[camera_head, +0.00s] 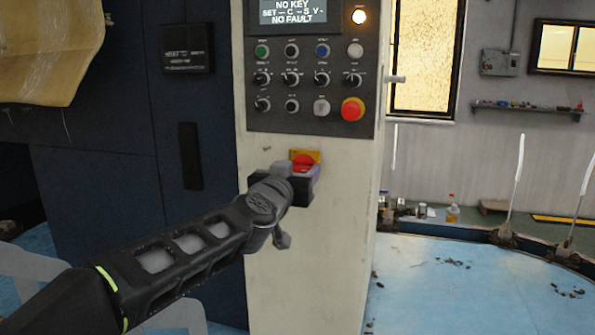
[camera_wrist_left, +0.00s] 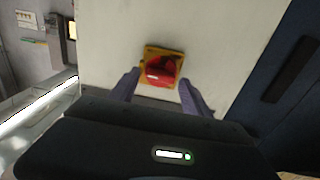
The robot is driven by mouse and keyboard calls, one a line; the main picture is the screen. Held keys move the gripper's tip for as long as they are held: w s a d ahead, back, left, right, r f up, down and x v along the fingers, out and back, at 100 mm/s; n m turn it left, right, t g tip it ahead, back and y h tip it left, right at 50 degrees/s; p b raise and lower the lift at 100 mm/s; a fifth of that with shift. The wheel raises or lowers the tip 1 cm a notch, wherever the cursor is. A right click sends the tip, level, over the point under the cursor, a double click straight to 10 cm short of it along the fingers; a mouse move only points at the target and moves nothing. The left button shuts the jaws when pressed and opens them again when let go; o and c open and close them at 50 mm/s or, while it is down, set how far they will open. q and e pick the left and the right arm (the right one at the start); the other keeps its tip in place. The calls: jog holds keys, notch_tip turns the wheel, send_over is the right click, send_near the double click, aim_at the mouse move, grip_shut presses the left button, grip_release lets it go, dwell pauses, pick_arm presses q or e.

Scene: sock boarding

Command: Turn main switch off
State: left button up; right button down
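The main switch is a red rotary knob on a yellow plate (camera_head: 305,156), low on the pale cabinet front below the control panel. In the left wrist view the red knob (camera_wrist_left: 160,70) sits between and just beyond my left gripper's two fingertips (camera_wrist_left: 157,80). The fingers are spread apart with nothing between them. In the head view my left gripper (camera_head: 300,180) is right at the switch and hides its lower part. I cannot tell whether the fingers touch the knob. My right gripper is not in view.
The control panel (camera_head: 310,88) above the switch has several buttons, knobs, a red emergency stop (camera_head: 352,108), a lit lamp and a display (camera_head: 292,12). A dark blue cabinet (camera_head: 100,175) stands at left. The light blue floor (camera_head: 470,285) at right is mostly clear.

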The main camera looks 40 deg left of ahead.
pick_arm(q)
grip_shut()
dwell(0.4)
jog(key=shift+n, duration=0.5)
jog(key=n, duration=0.3)
jog(key=shift+a+f+n, duration=0.1)
jog(key=shift+n, duration=0.2)
jog(key=n, duration=0.4)
jog(key=shift+n+b, duration=0.3)
jog(key=shift+b, duration=0.05)
jog(key=n, duration=0.4)
jog(key=shift+a+f+b, duration=0.1)
jog(key=shift+f+b, duration=0.05)
jog(key=shift+b, duration=0.2)
jog(key=n, duration=0.4)
jog(key=shift+f+n+b, duration=0.1)
jog(key=shift+n+b, duration=0.25)
jog(key=shift+n, duration=0.05)
